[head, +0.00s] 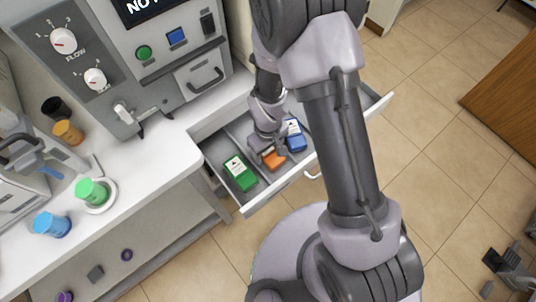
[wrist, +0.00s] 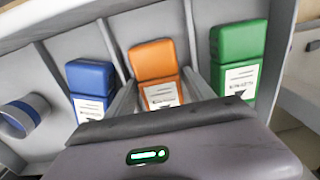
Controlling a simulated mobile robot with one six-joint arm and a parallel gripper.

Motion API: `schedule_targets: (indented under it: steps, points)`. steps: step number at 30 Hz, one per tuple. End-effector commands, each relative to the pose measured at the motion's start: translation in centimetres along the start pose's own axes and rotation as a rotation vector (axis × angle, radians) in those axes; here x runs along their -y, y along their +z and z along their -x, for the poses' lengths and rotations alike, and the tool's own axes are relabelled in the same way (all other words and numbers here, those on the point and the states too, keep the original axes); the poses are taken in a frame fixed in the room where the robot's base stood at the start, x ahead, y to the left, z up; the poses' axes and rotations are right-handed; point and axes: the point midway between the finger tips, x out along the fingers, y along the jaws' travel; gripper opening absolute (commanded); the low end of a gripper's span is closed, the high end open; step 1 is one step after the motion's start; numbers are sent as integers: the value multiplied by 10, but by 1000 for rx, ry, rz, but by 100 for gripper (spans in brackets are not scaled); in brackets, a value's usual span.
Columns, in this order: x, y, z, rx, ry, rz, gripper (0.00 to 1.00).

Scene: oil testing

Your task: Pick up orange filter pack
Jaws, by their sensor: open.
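The orange filter pack (wrist: 153,60) lies in the middle compartment of the open drawer, with a white label on its near part. In the head view the orange pack (head: 273,158) is partly hidden by my gripper (head: 269,150). In the wrist view my gripper's fingers (wrist: 157,95) are apart, one on each side of the orange pack. Its lower part is hidden behind the gripper body. I cannot tell whether the fingers touch it.
A green pack (head: 240,172) and a blue pack (head: 295,134) lie in the neighbouring compartments. The drawer's front wall (head: 290,180) and dividers are close by. A counter (head: 150,165) with several coloured jars is at left.

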Motion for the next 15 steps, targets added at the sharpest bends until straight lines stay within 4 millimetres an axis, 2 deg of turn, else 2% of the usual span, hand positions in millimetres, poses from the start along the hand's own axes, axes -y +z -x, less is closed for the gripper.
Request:
schedule_targets:
  steps: [3, 5, 12, 15]
  points:
    - [0, 0, 2, -1, 0, 0, 62]
    - [0, 0, 3, -1, 0, 0, 52]
    - [0, 0, 3, 0, 0, 1, 5]
    - [0, 0, 3, -1, 0, 1, 4]
